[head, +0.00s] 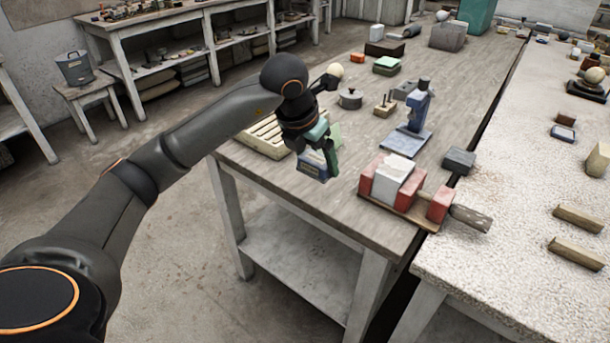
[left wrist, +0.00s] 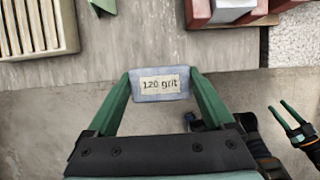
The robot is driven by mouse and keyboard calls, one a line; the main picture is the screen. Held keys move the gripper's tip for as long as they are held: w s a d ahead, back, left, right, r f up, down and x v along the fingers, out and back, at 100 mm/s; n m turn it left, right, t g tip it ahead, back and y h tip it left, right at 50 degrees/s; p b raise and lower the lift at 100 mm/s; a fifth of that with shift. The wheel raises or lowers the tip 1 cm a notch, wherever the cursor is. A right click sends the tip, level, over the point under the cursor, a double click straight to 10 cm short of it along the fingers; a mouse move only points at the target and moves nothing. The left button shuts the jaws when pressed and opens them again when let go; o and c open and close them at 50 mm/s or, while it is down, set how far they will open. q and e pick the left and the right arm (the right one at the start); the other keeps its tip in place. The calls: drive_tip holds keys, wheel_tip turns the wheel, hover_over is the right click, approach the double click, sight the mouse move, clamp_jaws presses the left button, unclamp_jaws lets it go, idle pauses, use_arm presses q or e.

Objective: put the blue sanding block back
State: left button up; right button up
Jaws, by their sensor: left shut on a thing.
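The blue sanding block (head: 311,169) is held in my left gripper (head: 321,158), which is shut on it. In the left wrist view the block (left wrist: 160,84) sits between the green fingertips (left wrist: 160,88), with a pale label reading "120 grit" facing the camera. The block is in front of the table's near edge, apart from the things on the table. My right gripper (left wrist: 296,120) shows at the right of the left wrist view, its green fingers apart and empty; it is not in the head view.
A cream slatted rack (head: 264,142) lies at the table's left corner, also in the left wrist view (left wrist: 38,26). Bare tabletop (head: 347,203) lies between.

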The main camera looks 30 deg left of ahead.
use_arm(q)
hover_over(310, 183)
drive_tip(key=s, duration=0.2)
drive_tip(key=f, duration=0.6)
drive_tip(key=shift+w+f, duration=0.2)
drive_tip(key=shift+f, duration=0.1)
drive_tip(key=shift+w+a+f, duration=0.1)
drive_tip(key=shift+a+f, duration=0.05)
drive_tip(key=shift+f, duration=1.55)
drive_tip(key=shift+f, duration=0.15)
drive_tip(key=o, duration=1.2)
